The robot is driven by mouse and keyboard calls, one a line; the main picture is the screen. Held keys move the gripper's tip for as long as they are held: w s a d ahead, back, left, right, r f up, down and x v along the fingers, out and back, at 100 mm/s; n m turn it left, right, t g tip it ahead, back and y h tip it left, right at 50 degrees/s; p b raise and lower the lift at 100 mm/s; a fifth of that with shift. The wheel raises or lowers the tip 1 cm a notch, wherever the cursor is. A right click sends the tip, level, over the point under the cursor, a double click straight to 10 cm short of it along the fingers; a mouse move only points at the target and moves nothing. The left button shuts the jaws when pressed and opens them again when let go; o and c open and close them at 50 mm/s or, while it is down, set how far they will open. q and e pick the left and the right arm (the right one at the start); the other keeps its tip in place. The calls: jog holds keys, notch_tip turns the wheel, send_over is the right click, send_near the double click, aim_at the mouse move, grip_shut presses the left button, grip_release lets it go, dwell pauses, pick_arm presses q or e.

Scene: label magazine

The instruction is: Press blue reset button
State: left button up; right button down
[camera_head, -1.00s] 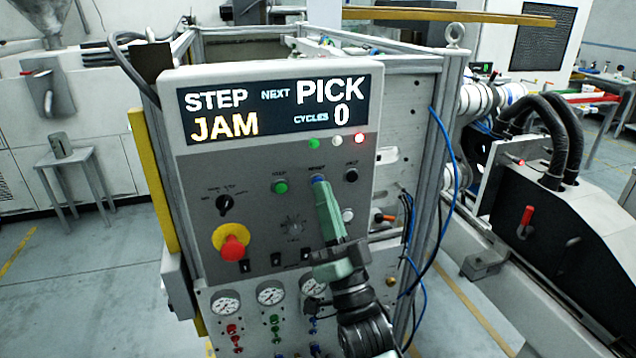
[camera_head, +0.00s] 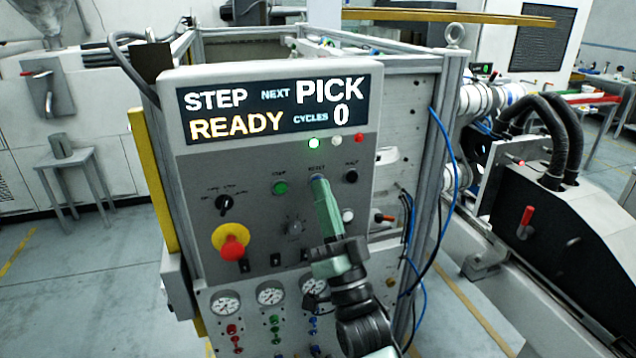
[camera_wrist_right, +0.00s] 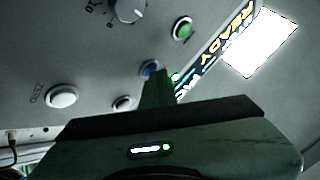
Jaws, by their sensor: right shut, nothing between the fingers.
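The blue reset button (camera_wrist_right: 150,68) is on the grey control panel (camera_head: 255,255), under the RESET label. In the head view it is mostly hidden behind the fingertips. My right gripper (camera_head: 319,182) is shut and empty, with its tips at the button; I cannot tell whether they touch it. In the right wrist view the shut fingers (camera_wrist_right: 157,82) overlap the button's lower edge. The display (camera_head: 275,108) reads STEP, READY, NEXT PICK, CYCLES 0. The green lamp (camera_head: 314,143) is lit, and the red lamp (camera_head: 359,138) looks dim. My left gripper is not in view.
A green button (camera_head: 280,188) is left of the reset button and a black button (camera_head: 351,176) is right of it. A red emergency stop (camera_head: 232,246), a selector knob (camera_head: 223,203) and a white button (camera_head: 347,216) are lower. Gauges (camera_head: 271,292) sit below the panel.

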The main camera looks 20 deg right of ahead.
jog(key=shift+s, duration=0.75)
jog(key=shift+s, duration=0.1)
jog(key=shift+s+p, duration=0.7)
jog(key=shift+s, duration=1.7)
